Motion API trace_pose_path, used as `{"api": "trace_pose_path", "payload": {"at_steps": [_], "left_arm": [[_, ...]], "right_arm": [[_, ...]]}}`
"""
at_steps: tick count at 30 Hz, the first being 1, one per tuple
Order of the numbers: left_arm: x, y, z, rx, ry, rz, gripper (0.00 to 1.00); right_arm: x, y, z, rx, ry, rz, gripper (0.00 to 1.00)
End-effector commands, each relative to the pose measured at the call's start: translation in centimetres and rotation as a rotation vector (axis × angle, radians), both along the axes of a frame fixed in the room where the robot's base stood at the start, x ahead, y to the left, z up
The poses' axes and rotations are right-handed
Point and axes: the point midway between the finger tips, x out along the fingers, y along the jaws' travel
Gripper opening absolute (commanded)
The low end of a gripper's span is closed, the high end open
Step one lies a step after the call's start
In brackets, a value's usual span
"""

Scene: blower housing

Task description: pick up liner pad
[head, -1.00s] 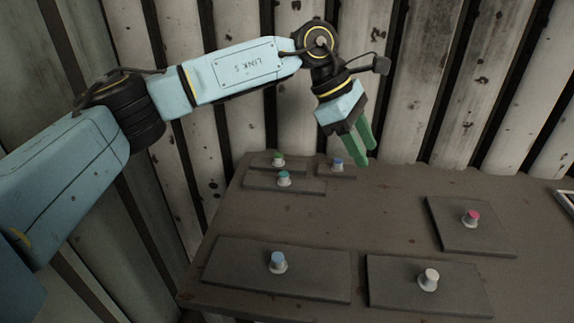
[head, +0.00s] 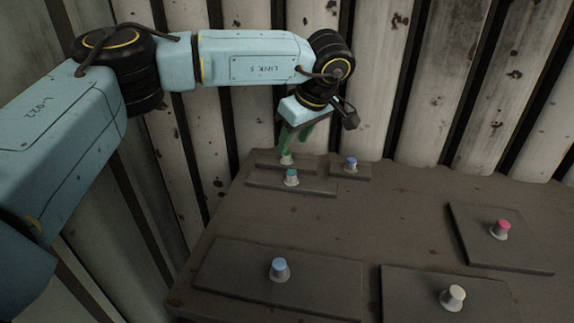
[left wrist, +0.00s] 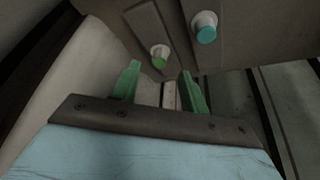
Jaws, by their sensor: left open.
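Several flat dark grey pads with coloured knobs lie on the table; nothing marks which one is the liner pad. My left gripper (head: 292,140) is open and empty at the table's far left, close to the narrow pad (head: 268,162) with the green-topped knob (head: 287,161). In the left wrist view the green knob (left wrist: 158,56) shows between and just beyond the two green fingers (left wrist: 160,78), apart from them. The narrow pad with the teal knob (head: 291,177) lies just in front of it. My right gripper is not in view.
A small pad with a blue knob (head: 351,164) lies right of the gripper. Larger pads carry a light blue knob (head: 280,270), a white knob (head: 453,298) and a pink knob (head: 500,230). The table's middle (head: 380,220) is clear. A corrugated wall (head: 430,90) stands behind.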

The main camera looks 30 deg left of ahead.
Motion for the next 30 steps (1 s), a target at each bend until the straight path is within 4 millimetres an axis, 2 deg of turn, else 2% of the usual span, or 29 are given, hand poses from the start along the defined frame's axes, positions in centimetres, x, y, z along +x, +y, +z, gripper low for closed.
{"api": "trace_pose_path", "payload": {"at_steps": [10, 20, 30], "left_arm": [[0.8, 2.0, -4.0, 0.000, 0.002, 0.003, 0.45], [0.9, 2.3, -4.5, -0.001, 0.000, 0.002, 0.45], [0.9, 2.3, -4.5, -0.001, 0.000, 0.001, 0.01]], "right_arm": [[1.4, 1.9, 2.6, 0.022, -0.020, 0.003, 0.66], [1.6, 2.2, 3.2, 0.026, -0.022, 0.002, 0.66], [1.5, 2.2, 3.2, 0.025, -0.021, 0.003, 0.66]]}}
